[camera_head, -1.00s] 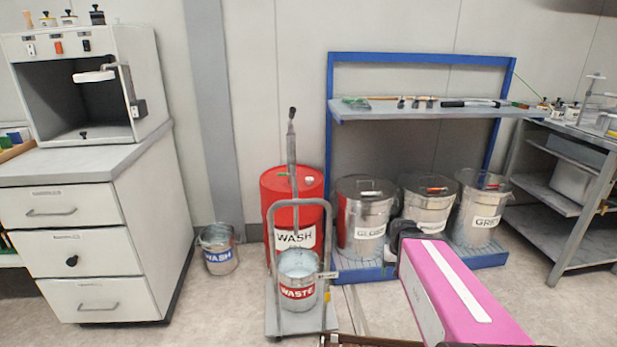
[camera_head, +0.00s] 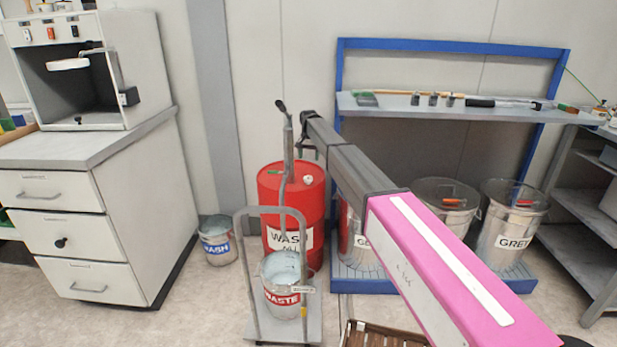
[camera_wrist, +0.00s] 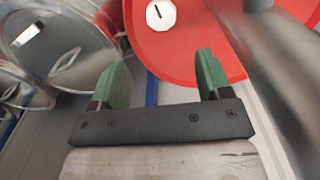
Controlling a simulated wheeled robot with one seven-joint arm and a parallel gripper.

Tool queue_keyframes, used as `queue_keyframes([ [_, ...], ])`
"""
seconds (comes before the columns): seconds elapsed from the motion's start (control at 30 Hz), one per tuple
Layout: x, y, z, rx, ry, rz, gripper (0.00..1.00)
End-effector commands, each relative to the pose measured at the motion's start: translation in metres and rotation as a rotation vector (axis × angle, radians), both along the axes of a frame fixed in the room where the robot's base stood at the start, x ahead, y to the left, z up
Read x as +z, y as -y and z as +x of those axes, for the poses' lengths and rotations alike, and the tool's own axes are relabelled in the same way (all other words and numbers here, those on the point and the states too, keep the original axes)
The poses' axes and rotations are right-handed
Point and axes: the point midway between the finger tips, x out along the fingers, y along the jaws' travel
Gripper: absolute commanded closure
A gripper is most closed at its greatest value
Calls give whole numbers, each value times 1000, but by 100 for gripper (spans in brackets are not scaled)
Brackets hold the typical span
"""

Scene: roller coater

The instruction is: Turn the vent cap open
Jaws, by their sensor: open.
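The red drum (camera_head: 315,205) labelled WASH stands behind the trolley in the head view. A white round cap (camera_head: 308,180), which I take to be the vent cap, sits on its top next to a small green part (camera_head: 276,172). In the wrist view the white cap (camera_wrist: 160,14), with a dark slot, is at the top edge on the red drum lid (camera_wrist: 185,50). My gripper (camera_wrist: 162,72) has its two green fingers spread with nothing between them. The cap lies beyond the fingertips, apart from them. In the head view my gripper (camera_head: 309,149) is above the drum top.
A grey pump handle (camera_head: 285,130) rises by the drum; a blurred grey pole also crosses the wrist view's right side. A trolley (camera_head: 300,330) carries the WASTE bucket (camera_head: 284,285) in front. Metal bins (camera_head: 508,220) and a blue-framed shelf (camera_head: 450,108) stand right.

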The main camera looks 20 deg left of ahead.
Motion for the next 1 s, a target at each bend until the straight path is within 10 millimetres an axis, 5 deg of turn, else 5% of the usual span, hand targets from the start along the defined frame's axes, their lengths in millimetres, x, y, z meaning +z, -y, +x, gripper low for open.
queue_keyframes([
  [0.27,-18,-2,0,0,-2,-1,29],
  [0.7,-91,-2,1,0,-2,-1,29],
  [1.0,-107,-2,0,0,0,0,29],
])
